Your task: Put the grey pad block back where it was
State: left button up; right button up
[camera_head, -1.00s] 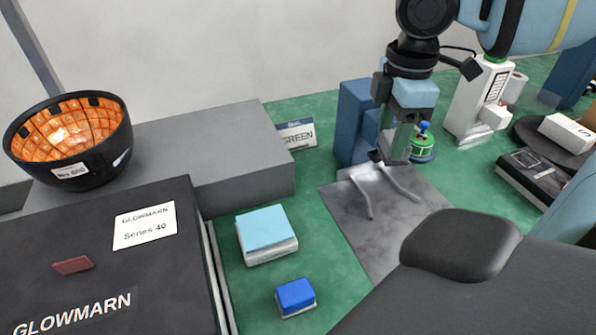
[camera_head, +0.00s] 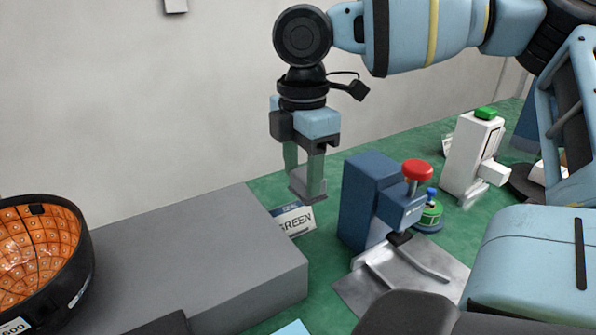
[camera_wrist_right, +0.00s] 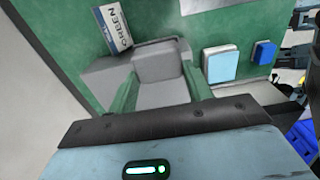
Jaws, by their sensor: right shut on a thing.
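My right gripper (camera_head: 306,190) hangs upright in the head view, left of the blue press. It is shut on the grey pad block (camera_head: 311,184), a small grey piece low between its greenish fingers. In the right wrist view the pad block (camera_wrist_right: 158,66) sits between the two fingertips of the gripper (camera_wrist_right: 160,88). The block appears held up in the air, above the area by the long grey bench block (camera_head: 200,260) and the GREEN card (camera_head: 294,220). My left gripper is not in view.
The blue press (camera_head: 368,200) with a red knob (camera_head: 417,171) stands by a grey metal plate (camera_head: 405,275). A green and blue canister (camera_head: 430,214) and a white device (camera_head: 472,155) stand behind. A black bowl with orange lining (camera_head: 78,265) sits at left.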

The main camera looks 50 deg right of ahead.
jog(key=shift+s, duration=0.15)
notch_tip(320, 180, down, 13)
jog(key=b, duration=0.2)
jog(key=shift+b, duration=0.35)
jog(key=shift+f, duration=2.35)
jog(key=shift+f, duration=0.15)
jog(key=o, duration=1)
